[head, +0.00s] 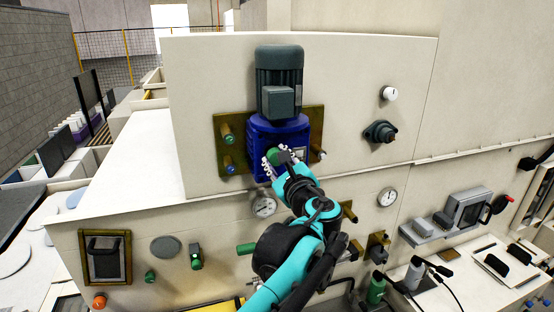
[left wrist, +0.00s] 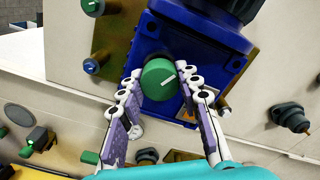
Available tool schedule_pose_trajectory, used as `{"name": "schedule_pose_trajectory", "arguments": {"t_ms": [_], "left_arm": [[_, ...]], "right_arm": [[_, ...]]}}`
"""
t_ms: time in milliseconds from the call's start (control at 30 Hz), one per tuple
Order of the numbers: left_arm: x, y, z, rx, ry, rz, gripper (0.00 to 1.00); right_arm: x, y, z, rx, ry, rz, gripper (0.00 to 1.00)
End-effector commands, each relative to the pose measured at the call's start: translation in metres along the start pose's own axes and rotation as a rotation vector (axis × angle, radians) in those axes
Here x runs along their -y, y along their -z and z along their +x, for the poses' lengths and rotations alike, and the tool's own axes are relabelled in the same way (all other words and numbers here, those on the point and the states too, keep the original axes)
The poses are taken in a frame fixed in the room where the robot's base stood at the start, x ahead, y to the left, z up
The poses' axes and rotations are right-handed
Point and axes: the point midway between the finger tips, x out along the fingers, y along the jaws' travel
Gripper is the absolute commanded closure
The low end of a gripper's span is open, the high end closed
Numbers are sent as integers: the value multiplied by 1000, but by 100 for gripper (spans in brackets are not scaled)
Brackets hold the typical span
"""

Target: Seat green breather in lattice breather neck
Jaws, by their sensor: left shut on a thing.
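A round green cap with a white line, which looks like the green breather (left wrist: 158,80), sits between the fingertips of my left gripper (head: 281,157). In the left wrist view the gripper (left wrist: 163,84) has one finger on each side of the cap, against the blue gearbox housing (left wrist: 205,45). Whether the cap touches the housing or sits in a neck there is hidden. In the head view the blue housing (head: 262,135) is below a dark grey motor (head: 279,85). I cannot make out the lattice breather neck. My right gripper is out of view.
A brass-coloured plate (head: 231,120) behind the housing carries a green-capped fitting (head: 226,134) and a blue-capped one (head: 229,165). A dark round fitting (head: 380,132) projects from the wall at right. Gauges, knobs and a green handle (head: 246,249) line the lower panel.

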Motion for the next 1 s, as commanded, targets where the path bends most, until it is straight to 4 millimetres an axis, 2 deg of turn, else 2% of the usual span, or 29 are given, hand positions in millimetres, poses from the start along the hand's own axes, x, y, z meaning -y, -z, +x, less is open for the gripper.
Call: {"name": "schedule_pose_trajectory", "arguments": {"t_ms": [667, 1000], "left_arm": [[0, 0, 0, 0, 0, 0, 100], [0, 0, 10, 0, 0, 0, 100]], "right_arm": [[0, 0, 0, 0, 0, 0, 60], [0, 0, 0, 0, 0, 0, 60]]}}
